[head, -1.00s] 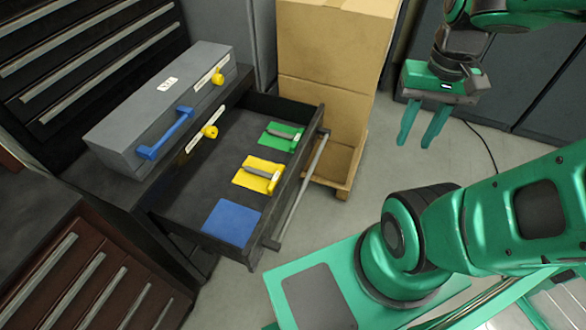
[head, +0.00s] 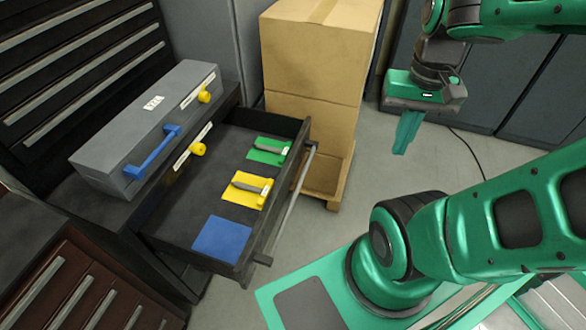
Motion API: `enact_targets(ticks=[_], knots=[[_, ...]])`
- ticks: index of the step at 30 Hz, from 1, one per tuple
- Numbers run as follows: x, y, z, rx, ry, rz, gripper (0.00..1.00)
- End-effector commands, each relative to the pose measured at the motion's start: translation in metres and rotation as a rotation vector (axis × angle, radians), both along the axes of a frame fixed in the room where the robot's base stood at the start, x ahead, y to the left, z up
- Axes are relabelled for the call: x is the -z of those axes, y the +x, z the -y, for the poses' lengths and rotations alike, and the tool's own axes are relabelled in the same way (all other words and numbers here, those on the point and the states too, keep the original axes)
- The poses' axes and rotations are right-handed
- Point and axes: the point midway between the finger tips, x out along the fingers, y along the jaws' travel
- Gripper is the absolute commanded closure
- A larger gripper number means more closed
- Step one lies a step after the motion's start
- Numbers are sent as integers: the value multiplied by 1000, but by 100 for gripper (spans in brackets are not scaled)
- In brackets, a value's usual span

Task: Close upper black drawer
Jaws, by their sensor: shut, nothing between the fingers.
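The upper black drawer (head: 176,222) is pulled out from its cabinet below the grey case. Its long metal handle bar (head: 286,210) runs along its front. Inside lie a green mat (head: 258,158), a yellow mat (head: 237,198) and a bare blue mat (head: 222,238). The green and yellow mats each carry a grey metal tool. My gripper (head: 401,152) is shut and empty, pointing down over the floor to the right of the drawer front, apart from it.
A grey case (head: 120,150) with a blue handle (head: 152,152) stands on the cabinet top. Stacked cardboard boxes (head: 312,75) on a wooden pallet stand behind the drawer's far end. A brown drawer cabinet (head: 75,290) is at lower left.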

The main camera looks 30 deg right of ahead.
Motion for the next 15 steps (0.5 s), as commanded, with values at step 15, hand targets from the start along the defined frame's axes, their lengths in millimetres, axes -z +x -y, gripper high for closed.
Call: enact_targets(ticks=[15], knots=[[65,151,33,869,82,52,100]])
